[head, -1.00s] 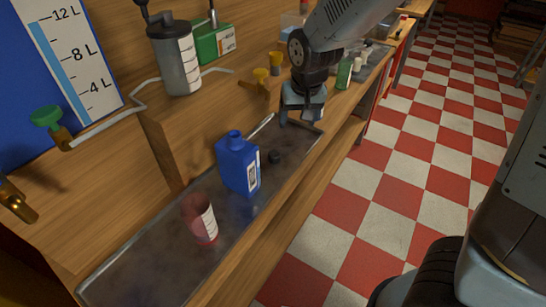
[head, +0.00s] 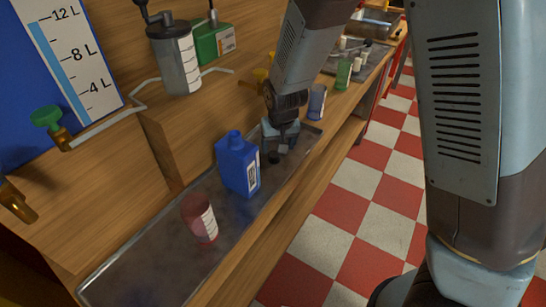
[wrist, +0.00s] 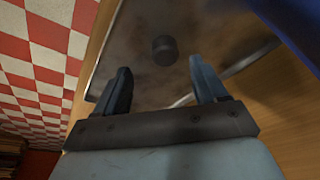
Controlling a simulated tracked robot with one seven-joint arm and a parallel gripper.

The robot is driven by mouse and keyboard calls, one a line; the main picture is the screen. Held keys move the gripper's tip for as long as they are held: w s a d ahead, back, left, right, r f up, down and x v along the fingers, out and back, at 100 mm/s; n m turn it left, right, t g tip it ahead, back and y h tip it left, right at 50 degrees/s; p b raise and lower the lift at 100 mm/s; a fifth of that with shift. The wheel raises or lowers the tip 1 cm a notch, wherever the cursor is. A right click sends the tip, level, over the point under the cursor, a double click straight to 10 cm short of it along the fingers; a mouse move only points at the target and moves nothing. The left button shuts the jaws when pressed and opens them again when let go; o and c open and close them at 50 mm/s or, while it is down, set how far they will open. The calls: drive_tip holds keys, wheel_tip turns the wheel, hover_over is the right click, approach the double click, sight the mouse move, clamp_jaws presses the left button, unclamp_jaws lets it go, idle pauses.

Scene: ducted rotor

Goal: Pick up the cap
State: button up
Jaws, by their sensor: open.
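The cap (head: 273,157) is small, dark and round. It lies on the grey metal tray (head: 140,262), just right of the blue bottle (head: 238,165). In the wrist view the cap (wrist: 165,50) shows between the lines of the two fingers, a little beyond their tips. My gripper (head: 279,148) is just above and behind the cap in the head view, pointing down. In the wrist view my gripper (wrist: 160,66) is open, with nothing between its fingers. I cannot tell the exact height of the tips above the tray.
A red translucent cup (head: 200,219) stands on the tray, nearer me. A blue cup (head: 317,101) and a green container (head: 343,74) stand farther along the bench. The blue bottle is close to the left of my gripper. The tray has a raised rim.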

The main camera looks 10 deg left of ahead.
sight(274, 154)
drive_tip(key=shift+a+x, duration=0.2)
drive_tip(key=shift+x, duration=1.2)
drive_tip(key=shift+a+x, duration=0.15)
drive_tip(key=shift+x, duration=1.25)
drive_tip(key=shift+w, duration=0.1)
drive_tip(key=shift+c, duration=0.4)
drive_tip(key=c, duration=1)
drive_tip(key=shift+c, duration=0.2)
drive_tip(key=shift+r, duration=0.1)
